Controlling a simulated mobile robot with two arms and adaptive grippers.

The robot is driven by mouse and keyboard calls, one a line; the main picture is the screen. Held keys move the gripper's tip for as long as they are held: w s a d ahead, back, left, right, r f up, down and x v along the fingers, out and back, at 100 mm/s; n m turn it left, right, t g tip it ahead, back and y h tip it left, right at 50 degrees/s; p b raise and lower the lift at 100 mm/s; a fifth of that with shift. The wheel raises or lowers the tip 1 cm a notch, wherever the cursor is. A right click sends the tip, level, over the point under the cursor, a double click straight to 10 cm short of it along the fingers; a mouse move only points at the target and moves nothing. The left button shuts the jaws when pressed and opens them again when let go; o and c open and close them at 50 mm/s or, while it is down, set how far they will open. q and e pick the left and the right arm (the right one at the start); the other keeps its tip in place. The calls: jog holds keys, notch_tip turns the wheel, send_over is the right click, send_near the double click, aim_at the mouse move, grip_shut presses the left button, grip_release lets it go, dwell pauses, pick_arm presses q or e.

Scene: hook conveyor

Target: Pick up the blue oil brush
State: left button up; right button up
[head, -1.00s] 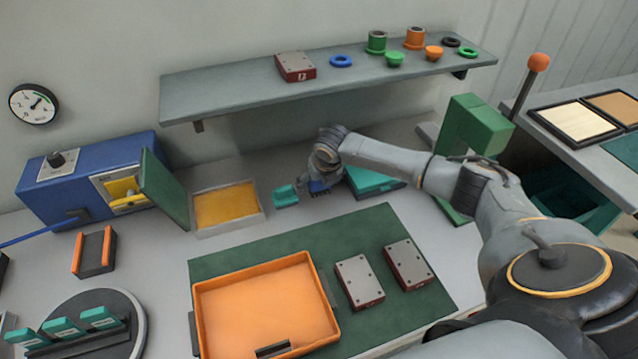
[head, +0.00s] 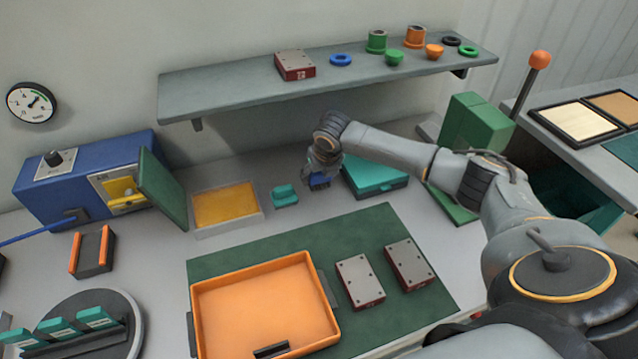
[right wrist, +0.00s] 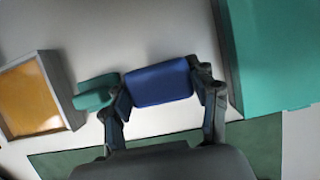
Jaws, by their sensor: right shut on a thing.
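The blue oil brush (right wrist: 162,83) is between the two fingers of my right gripper (right wrist: 165,95) in the right wrist view. The fingers are shut on its two sides. In the head view the blue brush (head: 319,182) shows just under my right gripper (head: 322,176), partly hidden by it. It appears to be a little above the grey table, between a teal block (head: 285,195) and a teal case (head: 375,178). My left gripper is not in view.
A tray with a yellow pad (head: 228,232) stands left of the teal block. A green mat (head: 390,310) with an orange tray (head: 322,268) and two red-and-grey blocks (head: 360,281) lies in front. A shelf (head: 230,97) hangs behind, above my right gripper.

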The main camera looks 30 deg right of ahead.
aim_at(318, 179)
jog(key=s+r, duration=0.1)
jog(key=s+a+r, duration=0.1)
jog(key=r, duration=0.1)
jog(key=s+a+r+b, duration=0.1)
jog(key=r, duration=0.1)
jog(key=shift+s+r, duration=0.25)
jog(key=shift+s, duration=0.1)
jog(key=s+a+r+b, duration=0.1)
jog(key=s+a+r, duration=0.3)
jog(key=s, duration=0.5)
jog(key=shift+a+r+b, duration=0.2)
jog(key=shift+r+b, duration=0.15)
jog(key=shift+r, duration=0.2)
jog(key=o, duration=0.6)
jog(key=shift+w, duration=0.1)
jog(key=c, duration=0.5)
jog(key=shift+o, duration=0.2)
